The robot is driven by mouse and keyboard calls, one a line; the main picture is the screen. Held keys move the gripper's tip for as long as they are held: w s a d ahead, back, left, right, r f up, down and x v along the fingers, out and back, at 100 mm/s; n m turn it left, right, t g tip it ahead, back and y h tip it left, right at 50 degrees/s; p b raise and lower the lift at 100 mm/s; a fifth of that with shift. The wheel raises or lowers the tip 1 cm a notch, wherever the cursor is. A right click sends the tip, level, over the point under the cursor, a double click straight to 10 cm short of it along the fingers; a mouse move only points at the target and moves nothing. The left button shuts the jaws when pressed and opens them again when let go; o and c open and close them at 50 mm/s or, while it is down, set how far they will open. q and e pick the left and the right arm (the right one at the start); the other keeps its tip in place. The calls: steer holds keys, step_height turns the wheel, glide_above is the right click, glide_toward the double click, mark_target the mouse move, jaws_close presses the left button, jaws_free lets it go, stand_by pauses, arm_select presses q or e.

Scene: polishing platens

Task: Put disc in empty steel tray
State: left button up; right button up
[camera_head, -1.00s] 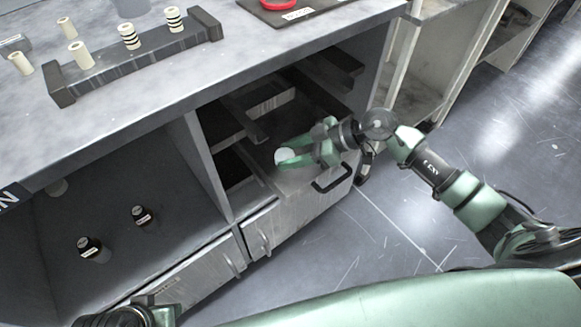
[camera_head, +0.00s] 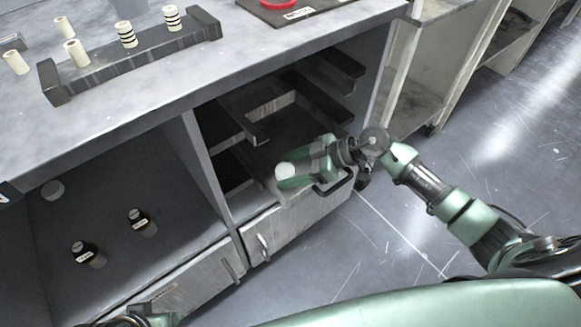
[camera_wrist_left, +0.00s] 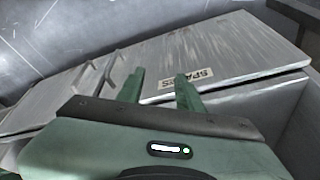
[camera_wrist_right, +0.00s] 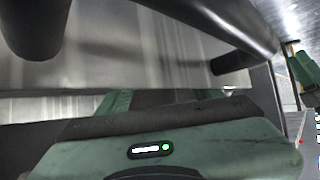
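In the right wrist view, the right gripper (camera_wrist_right: 172,97) is close to a metal front with a thick bar handle, and the disc is hidden. A grey steel tray or drawer with a black handle (camera_head: 337,184) lies under and beside the right gripper; its inside is mostly hidden. My left gripper (camera_wrist_left: 160,90) is open and empty near grey metal fronts, one with a partly hidden label (camera_wrist_left: 199,76).
The cabinet has dark inner rails (camera_head: 262,120) behind the right gripper. A rack (camera_head: 135,62) with white cylinders stands on the bench. Floor to the right is clear.

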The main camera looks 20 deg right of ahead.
steer(key=shift+r, duration=0.1)
steer(key=p+v, duration=0.1)
steer(key=v, duration=0.5)
steer(key=shift+r+p, duration=0.2)
steer(key=shift+p, duration=0.15)
steer(key=v, duration=0.4)
steer(key=shift+s+d+p, duration=0.15)
steer(key=shift+d+p, duration=0.05)
steer(key=shift+p, duration=0.2)
arm_select(q)
steer(key=shift+w+x, duration=0.2)
steer(key=shift+x, duration=0.75)
arm_select(e)
steer(key=shift+s+d+r, duration=0.25)
steer(key=shift+d+r, duration=0.25)
steer(key=shift+d, duration=0.05)
arm_select(q)
steer(key=shift+d+r, duration=0.1)
steer(key=shift+d, duration=0.05)
